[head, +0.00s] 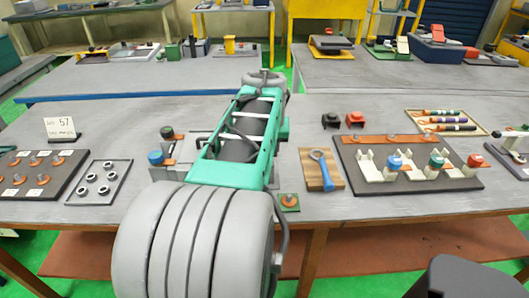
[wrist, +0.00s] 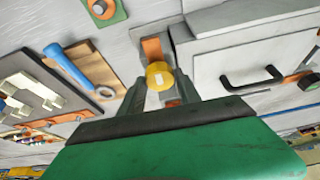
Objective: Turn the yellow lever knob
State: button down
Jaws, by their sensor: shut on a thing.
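The yellow lever knob (wrist: 158,75) is near the middle of the wrist view, between the two fingers of my gripper (wrist: 160,82). The gripper is shut on the knob, with a dark grey finger at each side. An orange piece (wrist: 153,48) on a grey base shows just beyond the knob. Another orange-red bit shows below the knob, between the fingers. The rest of the lever is hidden by the fingers and the green gripper body. In the head view my arm covers the knob and the gripper.
A grey box with a black handle (wrist: 250,78) stands close right of the knob. A blue wrench (head: 321,168) lies on a wooden board to the right. A tray of fixtures (head: 455,180) is farther right; a tray of rings (head: 74,192) is left. A blue-topped part (head: 156,157) stands beside my arm.

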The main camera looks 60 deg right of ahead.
jog(key=n, duration=0.1)
jog(key=n+t+y+p, duration=0.1)
jog(key=n, duration=0.1)
jog(key=shift+s+f+n, duration=0.15)
jog(key=shift+s+n, duration=0.05)
jog(key=shift+n, duration=0.1)
jog(key=n+y+p, duration=0.1)
jog(key=n, duration=0.1)
jog(key=n+t+y+p, duration=0.1)
jog(key=n+p, duration=0.1)
jog(key=n, duration=0.1)
jog(key=shift+s, duration=0.1)
jog(key=n+p, duration=0.1)
jog(key=n, duration=0.1)
jog(key=n+y+p, duration=0.1)
jog(key=n, duration=0.2)
jog(key=shift+d+f+y, duration=0.1)
jog(key=shift+d+y, duration=0.05)
jog(key=shift+y, duration=0.15)
jog(key=shift+d+f+n+y+p, duration=0.1)
jog(key=shift+n+y+p, duration=0.3)
jog(key=shift+n+p, duration=0.45)
jog(key=shift+n+y+p, duration=0.4)
jog(key=shift+n, duration=0.85)
jog(key=c, duration=1.3)
grip_release()
jog(key=o, duration=0.4)
jog(key=shift+d, duration=0.1)
jog(key=shift+o, duration=0.2)
jog(key=shift+r, duration=0.2)
